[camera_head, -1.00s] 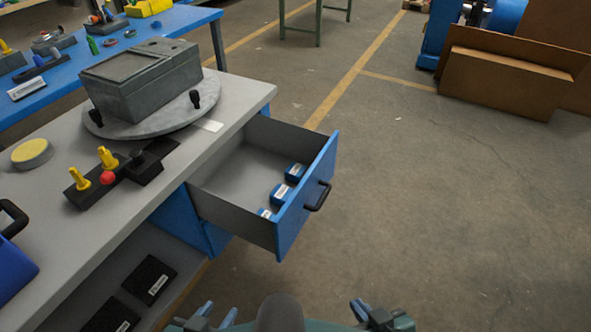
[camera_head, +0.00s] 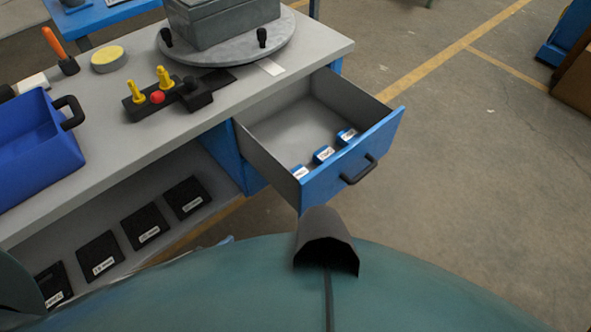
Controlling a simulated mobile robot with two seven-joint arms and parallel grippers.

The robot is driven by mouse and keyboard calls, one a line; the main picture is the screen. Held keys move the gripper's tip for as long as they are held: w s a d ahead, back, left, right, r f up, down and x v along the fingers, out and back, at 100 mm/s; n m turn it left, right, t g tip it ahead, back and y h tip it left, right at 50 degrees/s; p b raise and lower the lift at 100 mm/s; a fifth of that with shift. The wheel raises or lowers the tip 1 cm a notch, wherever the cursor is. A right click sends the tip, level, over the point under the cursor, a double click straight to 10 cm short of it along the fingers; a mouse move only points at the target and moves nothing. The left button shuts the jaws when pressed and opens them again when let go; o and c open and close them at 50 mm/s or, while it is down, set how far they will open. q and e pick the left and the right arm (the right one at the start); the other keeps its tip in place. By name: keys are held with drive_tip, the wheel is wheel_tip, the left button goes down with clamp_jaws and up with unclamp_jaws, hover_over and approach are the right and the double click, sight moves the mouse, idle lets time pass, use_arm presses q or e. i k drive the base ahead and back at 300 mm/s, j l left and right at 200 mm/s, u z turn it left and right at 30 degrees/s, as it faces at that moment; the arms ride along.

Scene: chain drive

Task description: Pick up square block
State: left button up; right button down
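Three small blue blocks with white labels lie in the open drawer (camera_head: 288,128), along its front panel: a left block (camera_head: 300,172), a middle block (camera_head: 323,154) and a right block (camera_head: 346,135). Several flat black square pieces with white labels lie on the lower shelf, one of them a black piece (camera_head: 186,197) at the right end. I cannot tell which of these is the square block. Neither gripper shows clearly; a pale blue sliver past the edge of my teal body is too small to identify.
On the grey worktop (camera_head: 110,160) are a blue bin (camera_head: 35,150), a black control box with yellow levers (camera_head: 168,97), a yellow disc (camera_head: 108,60) and a grey box (camera_head: 225,20) on a round turntable (camera_head: 240,50). The drawer juts out with a black handle (camera_head: 360,170).

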sight(320, 156)
drive_tip(key=l+u, duration=0.5)
drive_tip(key=l, duration=0.25)
drive_tip(key=u, duration=0.35)
drive_tip(key=l+u, duration=0.25)
drive_tip(key=u, duration=0.15)
drive_tip(key=i+l+u, duration=0.1)
drive_tip(key=l+u, duration=0.45)
drive_tip(key=u, duration=0.2)
drive_tip(key=k+l+u, duration=0.15)
drive_tip(key=l, duration=0.2)
drive_tip(key=l+u, duration=0.15)
drive_tip(key=l, duration=0.2)
drive_tip(key=k+l+u, duration=0.15)
drive_tip(key=l, duration=0.15)
drive_tip(key=k+l, duration=0.1)
drive_tip(key=l, duration=0.25)
drive_tip(key=k+l, duration=0.15)
drive_tip(key=l, duration=0.15)
drive_tip(key=k+l, duration=0.1)
drive_tip(key=l, duration=0.25)
drive_tip(key=l+u, duration=0.3)
drive_tip(key=l, duration=0.15)
drive_tip(key=l+u, duration=0.25)
drive_tip(key=l, duration=0.2)
drive_tip(key=k+l, duration=0.3)
drive_tip(key=l, duration=0.2)
